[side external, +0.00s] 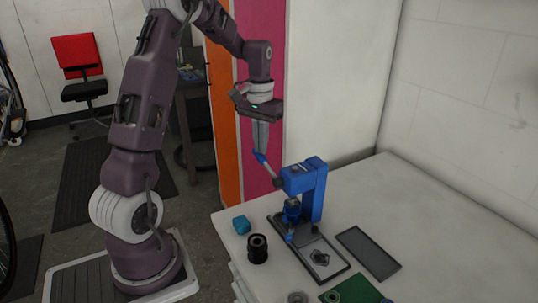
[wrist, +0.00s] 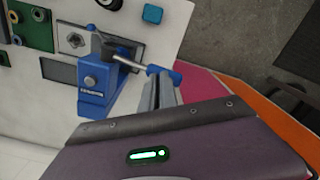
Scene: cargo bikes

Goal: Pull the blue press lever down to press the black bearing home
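The blue arbor press (side external: 313,190) stands upright on the white bench, and shows at the left in the wrist view (wrist: 93,80). Its lever (side external: 264,164) slants up to the left, with a blue grip (wrist: 163,74) on a silver rod. My gripper (side external: 260,150) points down above the grip. Its fingers (wrist: 160,92) are close together, with nothing visible between them. Their tips are at the grip, touching or very near. A black ring-shaped cylinder (side external: 257,249) stands left of the press. I cannot tell whether it is the bearing; the space under the ram is partly hidden.
A teal block (side external: 241,225) lies near the bench's left edge. The bench's right side is clear.

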